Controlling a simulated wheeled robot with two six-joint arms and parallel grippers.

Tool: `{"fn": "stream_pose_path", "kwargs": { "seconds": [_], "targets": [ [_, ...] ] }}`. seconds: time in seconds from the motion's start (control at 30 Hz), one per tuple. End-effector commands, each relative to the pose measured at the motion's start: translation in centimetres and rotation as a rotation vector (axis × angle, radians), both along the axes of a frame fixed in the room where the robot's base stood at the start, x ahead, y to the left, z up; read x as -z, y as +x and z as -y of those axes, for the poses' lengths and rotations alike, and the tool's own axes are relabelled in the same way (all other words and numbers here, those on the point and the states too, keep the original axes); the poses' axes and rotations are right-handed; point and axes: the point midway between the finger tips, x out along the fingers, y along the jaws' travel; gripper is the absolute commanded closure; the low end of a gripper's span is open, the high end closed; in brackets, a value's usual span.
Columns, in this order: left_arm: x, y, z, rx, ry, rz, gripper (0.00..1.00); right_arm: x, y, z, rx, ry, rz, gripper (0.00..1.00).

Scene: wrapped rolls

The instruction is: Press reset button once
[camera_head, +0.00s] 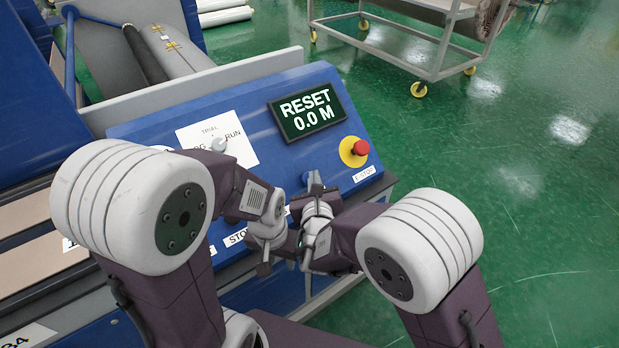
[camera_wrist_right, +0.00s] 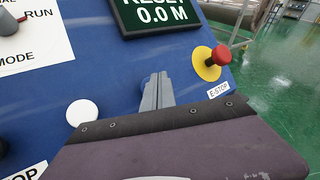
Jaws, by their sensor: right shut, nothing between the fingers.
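The blue sloped control panel (camera_head: 240,110) carries a dark display (camera_head: 307,110) reading "RESET 0.0 M". In the right wrist view my right gripper (camera_wrist_right: 158,90) is shut and empty, its fingertips at the panel face. A blue rounded edge (camera_wrist_right: 146,86) shows just behind the fingers; it may be a button, mostly hidden, and I cannot tell whether the tips touch it. A white round button (camera_wrist_right: 82,113) sits to the left of the fingers. In the head view the right gripper (camera_head: 314,182) points up at the panel. My left gripper (camera_head: 264,268) is lower, partly hidden.
A red E-stop knob (camera_head: 361,147) on a yellow base stands at the panel's right, near the right fingers; it also shows in the wrist view (camera_wrist_right: 221,54). A mode selector (camera_head: 218,144) sits at the left. A trolley (camera_head: 400,40) stands beyond on green floor.

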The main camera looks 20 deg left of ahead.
Motion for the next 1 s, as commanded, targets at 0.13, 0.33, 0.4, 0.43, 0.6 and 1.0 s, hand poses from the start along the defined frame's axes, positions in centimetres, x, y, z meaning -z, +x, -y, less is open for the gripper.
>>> {"fn": "stream_pose_path", "kwargs": {
  "seconds": [0.13, 0.33, 0.4, 0.43, 0.6, 1.0],
  "targets": [
    [0.1, 0.0, 0.0, 0.000, 0.000, 0.000, 0.64, 0.1, 0.0, 0.0, 0.000, 0.000, 0.000, 1.00],
    [0.9, 0.0, 0.0, 0.000, 0.000, 0.000, 0.64, 0.8, 0.3, -0.4, -0.001, 0.000, 0.000, 1.00],
    [0.9, 0.0, 0.0, 0.000, 0.000, 0.000, 0.64, 0.8, 0.3, -0.5, -0.001, -0.001, 0.000, 1.00],
    [0.9, 0.0, 0.0, 0.000, 0.000, 0.000, 0.64, 0.7, 0.3, -0.5, -0.001, -0.001, 0.000, 1.00],
    [0.8, 0.0, 0.0, 0.000, 0.000, 0.000, 0.64, 0.6, 0.3, -0.5, -0.001, 0.000, 0.001, 1.00],
    [1.1, 0.0, 0.0, 0.001, 0.000, 0.000, 0.64, 0.9, 0.4, -0.7, -0.002, 0.001, 0.000, 1.00]
  ]
}}
